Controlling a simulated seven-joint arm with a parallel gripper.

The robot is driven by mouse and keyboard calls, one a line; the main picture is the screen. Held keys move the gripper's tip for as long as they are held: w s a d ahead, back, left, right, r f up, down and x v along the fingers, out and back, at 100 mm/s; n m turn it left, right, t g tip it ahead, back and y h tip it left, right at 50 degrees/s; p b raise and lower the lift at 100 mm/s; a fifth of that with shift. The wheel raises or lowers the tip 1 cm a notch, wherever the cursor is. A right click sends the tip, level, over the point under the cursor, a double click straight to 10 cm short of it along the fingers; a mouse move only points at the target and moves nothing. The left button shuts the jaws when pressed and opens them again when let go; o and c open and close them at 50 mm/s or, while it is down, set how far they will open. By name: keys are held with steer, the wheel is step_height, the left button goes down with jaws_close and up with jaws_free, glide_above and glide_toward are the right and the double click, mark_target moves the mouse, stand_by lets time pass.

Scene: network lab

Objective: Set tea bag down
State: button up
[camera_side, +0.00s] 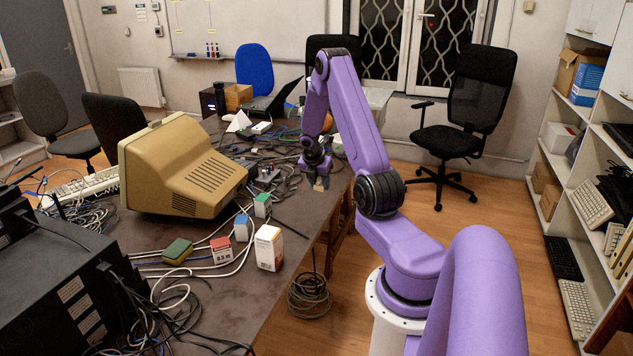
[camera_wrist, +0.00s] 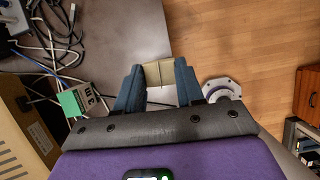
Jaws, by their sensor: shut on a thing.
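The tea bag (camera_side: 321,185) is a small tan, flat piece at the tip of my gripper (camera_side: 317,173) in the side view. In the wrist view the tea bag (camera_wrist: 158,72) shows between the two blue-grey fingers of my gripper (camera_wrist: 159,84), with a crease down its middle. The fingers are shut on it from both sides. It is at the right edge of the dark table (camera_side: 312,214). I cannot tell whether its lower end touches the table top.
Cables and small devices (camera_side: 266,176) crowd the table left of my gripper. A beige monitor (camera_side: 180,165), a green-topped box (camera_side: 263,205) and a white-and-orange box (camera_side: 268,248) stand nearer the camera. The table's edge drops to the wooden floor (camera_wrist: 240,40) on the right.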

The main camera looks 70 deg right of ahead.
steer(key=shift+s+a+r, duration=0.15)
steer(key=shift+s+a, duration=0.1)
steer(key=shift+a, duration=0.05)
